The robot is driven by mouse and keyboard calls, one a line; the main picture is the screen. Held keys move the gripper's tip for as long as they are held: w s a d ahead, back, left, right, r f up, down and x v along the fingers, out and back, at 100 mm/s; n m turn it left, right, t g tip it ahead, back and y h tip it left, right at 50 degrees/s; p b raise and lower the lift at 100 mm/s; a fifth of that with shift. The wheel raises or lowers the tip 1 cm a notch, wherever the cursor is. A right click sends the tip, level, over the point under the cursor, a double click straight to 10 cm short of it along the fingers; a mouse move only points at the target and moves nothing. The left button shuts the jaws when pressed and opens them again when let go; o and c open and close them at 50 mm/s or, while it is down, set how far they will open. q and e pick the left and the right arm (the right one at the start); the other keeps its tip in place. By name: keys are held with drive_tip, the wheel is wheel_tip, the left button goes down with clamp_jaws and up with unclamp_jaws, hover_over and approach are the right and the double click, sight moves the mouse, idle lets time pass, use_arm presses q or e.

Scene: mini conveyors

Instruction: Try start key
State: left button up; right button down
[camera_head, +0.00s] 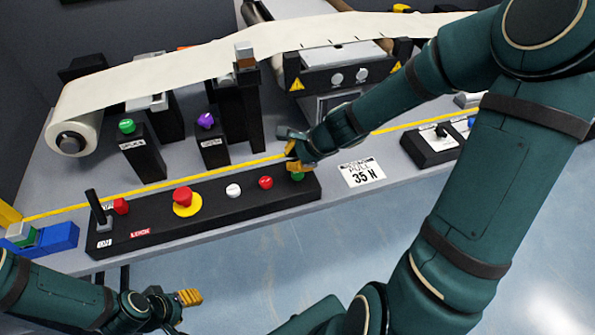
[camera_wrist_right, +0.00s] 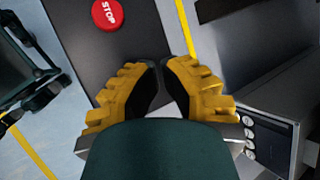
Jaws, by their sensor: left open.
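A black control console (camera_head: 215,208) lies along the table's front edge. At its right end is a green button (camera_head: 298,177), partly covered by my right gripper (camera_head: 293,158), whose fingers are just above or at it; contact cannot be told. In the right wrist view, the right gripper's yellow fingertips (camera_wrist_right: 161,62) are drawn nearly together with nothing seen between them. A red STOP button (camera_wrist_right: 107,14) is ahead of them, and the green button is hidden there. My left gripper (camera_head: 180,299) is open and empty, low in front of the table.
The console also carries a white button (camera_head: 233,190), a red mushroom button (camera_head: 183,196) on yellow and a black lever (camera_head: 95,207). A "35 N" card (camera_head: 362,173) lies to the right. Conveyor posts (camera_head: 143,150) stand behind the yellow line.

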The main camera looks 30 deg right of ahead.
drive_tip(key=shift+f, duration=0.35)
drive_tip(key=shift+f, duration=0.45)
idle(0.6)
drive_tip(key=shift+r, duration=0.1)
drive_tip(key=shift+r+p, duration=0.75)
drive_tip(key=shift+r, duration=0.05)
wheel_tip(320, 180, up, 5)
drive_tip(key=p, duration=0.4)
drive_tip(key=shift+p, duration=0.4)
idle(0.6)
